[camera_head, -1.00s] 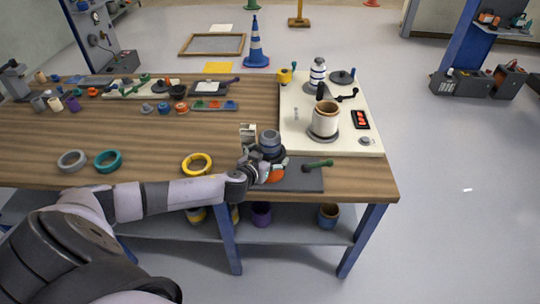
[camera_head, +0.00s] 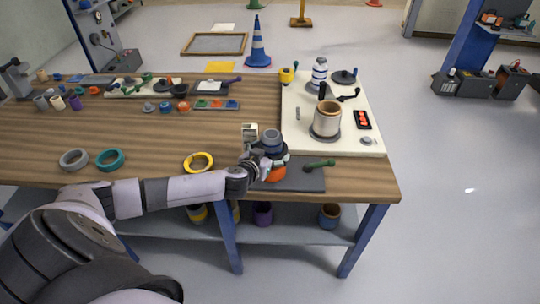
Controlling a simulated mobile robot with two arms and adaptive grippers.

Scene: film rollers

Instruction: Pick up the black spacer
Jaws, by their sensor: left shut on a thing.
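The black spacer (camera_head: 274,151) shows as a dark ring near the front right of the workbench, around the lower part of a grey cylinder (camera_head: 271,138). An orange part (camera_head: 276,174) shows below it. My left gripper (camera_head: 266,160) reaches in from the left and is shut on the black spacer at its near side. The fingers partly hide the spacer, and I cannot tell whether it is clear of the parts below. My right gripper is not in view.
A dark grey mat (camera_head: 306,178) with a green-handled tool (camera_head: 319,164) lies to the right. A yellow ring (camera_head: 199,162) lies left of the gripper. A cream board (camera_head: 352,140) with a roller (camera_head: 327,118) stands behind right.

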